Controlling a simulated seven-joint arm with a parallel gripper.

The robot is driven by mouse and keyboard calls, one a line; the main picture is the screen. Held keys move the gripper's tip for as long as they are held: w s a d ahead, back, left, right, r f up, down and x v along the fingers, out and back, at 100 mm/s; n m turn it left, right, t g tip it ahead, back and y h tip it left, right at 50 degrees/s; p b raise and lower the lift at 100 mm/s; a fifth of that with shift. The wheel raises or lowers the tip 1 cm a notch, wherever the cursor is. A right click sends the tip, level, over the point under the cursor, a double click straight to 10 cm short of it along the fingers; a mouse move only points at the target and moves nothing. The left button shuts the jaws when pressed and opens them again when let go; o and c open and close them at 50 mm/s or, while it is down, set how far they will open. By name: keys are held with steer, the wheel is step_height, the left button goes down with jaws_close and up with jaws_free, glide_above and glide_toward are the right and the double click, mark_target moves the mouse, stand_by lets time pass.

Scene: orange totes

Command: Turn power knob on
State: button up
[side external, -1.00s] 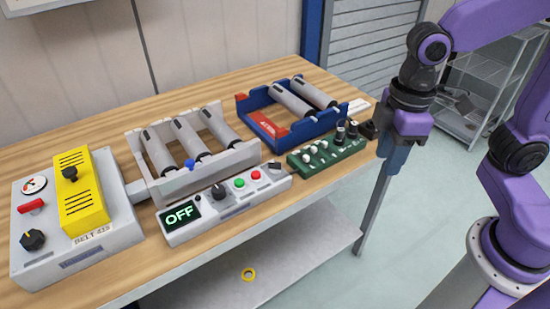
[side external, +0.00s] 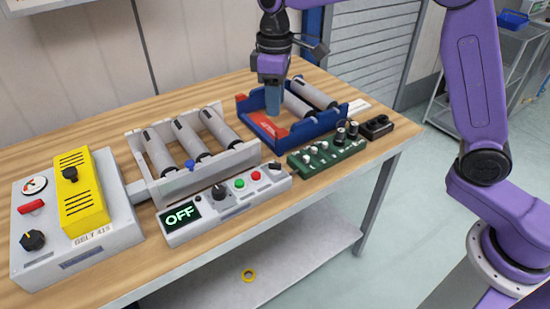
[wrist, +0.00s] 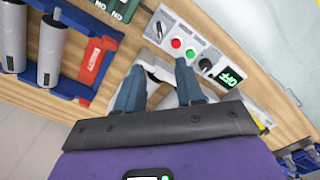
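The pale grey control panel (side external: 228,209) lies along the table's front edge, its display (side external: 180,214) reading OFF. It carries a round black knob (side external: 219,191), a green button, a red button and a dark switch knob (side external: 275,167) at its right end. In the wrist view the black knob (wrist: 205,64) sits beside the OFF display, and the switch knob (wrist: 159,30) is at the other end. I cannot tell which is the power knob. My gripper (side external: 273,108) is above the blue roller frame, behind the panel. In the wrist view its fingers (wrist: 157,70) are apart and empty.
The blue roller frame (side external: 243,107) and grey roller frame (side external: 140,165) stand behind the panel. A green knob board (side external: 330,157) is to its right. A grey box with a yellow cover (side external: 80,190) is at left. The space directly above the panel is clear.

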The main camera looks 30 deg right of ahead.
mark_target(275, 163)
step_height(275, 163, down, 17)
steer(key=shift+f, duration=0.2)
stand_by(0.5)
jaws_close()
